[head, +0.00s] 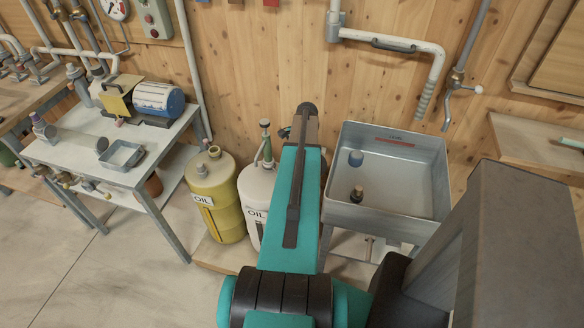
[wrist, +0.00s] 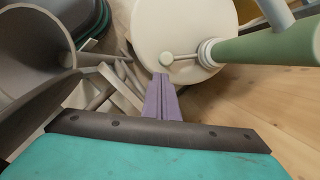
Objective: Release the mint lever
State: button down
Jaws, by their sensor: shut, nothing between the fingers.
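In the wrist view, a thin lever with a pale mint round knob (wrist: 166,60) reaches left from the collar of a green pump cylinder (wrist: 262,50). The pump sits over a round cream drum (wrist: 178,22). My gripper (wrist: 161,80) shows as purple fingers pressed together, empty, with the tips just below the knob. I cannot tell whether they touch it. In the head view, the white oil drum (head: 256,190) with its green-topped pump (head: 265,140) stands left of my arm. My arm hides the gripper there.
A yellow oil drum (head: 217,192) stands left of the white one. A metal sink (head: 425,205) stands to the right. A grey table (head: 75,158) with a blue motor (head: 158,98) is at the left. Grey curved parts (wrist: 30,60) crowd the wrist view's left; wooden floor shows right.

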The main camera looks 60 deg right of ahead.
jog(key=shift+p+v, duration=1)
jog(key=shift+v, duration=1.15)
jog(key=shift+d, duration=0.1)
